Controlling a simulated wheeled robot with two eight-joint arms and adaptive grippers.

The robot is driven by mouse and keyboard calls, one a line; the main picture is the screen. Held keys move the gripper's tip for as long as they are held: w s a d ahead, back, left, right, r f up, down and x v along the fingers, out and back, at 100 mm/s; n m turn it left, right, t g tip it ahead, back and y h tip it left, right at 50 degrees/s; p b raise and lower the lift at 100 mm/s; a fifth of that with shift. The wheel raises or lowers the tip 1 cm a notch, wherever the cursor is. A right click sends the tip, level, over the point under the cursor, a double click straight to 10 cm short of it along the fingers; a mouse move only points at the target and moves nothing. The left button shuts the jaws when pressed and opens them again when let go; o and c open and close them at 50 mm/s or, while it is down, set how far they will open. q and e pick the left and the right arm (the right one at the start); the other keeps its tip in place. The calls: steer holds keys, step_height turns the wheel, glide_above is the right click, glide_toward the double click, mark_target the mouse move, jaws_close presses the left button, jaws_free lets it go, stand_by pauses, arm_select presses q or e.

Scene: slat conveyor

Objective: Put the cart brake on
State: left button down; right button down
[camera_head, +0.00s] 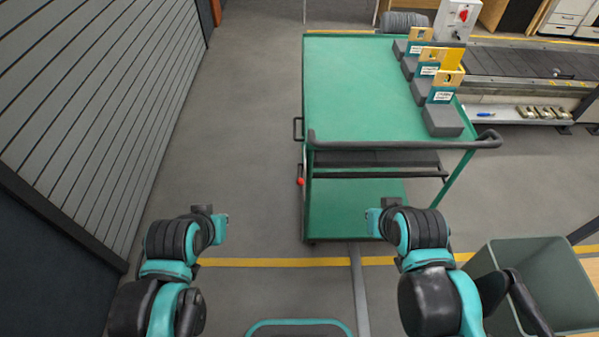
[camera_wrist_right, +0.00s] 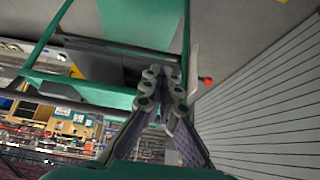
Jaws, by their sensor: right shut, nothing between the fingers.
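The green cart (camera_head: 365,85) stands ahead of me, with a dark push handle (camera_head: 400,144) on its near side. A small red knob (camera_head: 301,181), seemingly the brake lever's end, sits low on the cart's left side. The red knob also shows in the right wrist view (camera_wrist_right: 207,81), to the right of the fingers. My right gripper (camera_wrist_right: 161,76) is shut and empty, pointing toward the cart and apart from the knob. My left gripper (camera_head: 203,210) is left of the cart, touching nothing; its fingers cannot be made out.
Several grey blocks with teal-and-tan cartons (camera_head: 443,118) stand along the cart top's right edge. A slat conveyor (camera_head: 530,65) runs behind at right. A grey-green bin (camera_head: 545,275) stands at lower right. A slatted wall (camera_head: 90,110) is at left; the floor between is clear.

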steer(key=w+a+r+g+p, duration=0.1)
steer(key=w+a+r+p, duration=0.2)
steer(key=w+r, duration=0.2)
steer(key=g+p, duration=0.4)
steer(key=p, duration=0.3)
glide_above(301, 178)
steer(key=s+d, duration=0.2)
steer(key=shift+a+f, duration=0.15)
steer(key=shift+a, duration=0.1)
steer(key=f+b, duration=0.1)
steer(key=f, duration=0.3)
steer(key=w+f+b, duration=0.1)
steer(key=f, duration=0.3)
steer(key=a+f+b, duration=0.1)
steer(key=f+b, duration=0.1)
steer(key=f, duration=0.2)
steer(key=shift+w+f, duration=0.25)
steer(key=shift+w, duration=0.05)
steer(key=shift+s+a+f, duration=0.1)
steer(key=shift+s+f, duration=0.05)
steer(key=shift+f, duration=0.4)
steer(key=shift+s+f+t+b, duration=0.1)
steer(key=shift+t+b, duration=0.2)
steer(key=shift+b, duration=0.05)
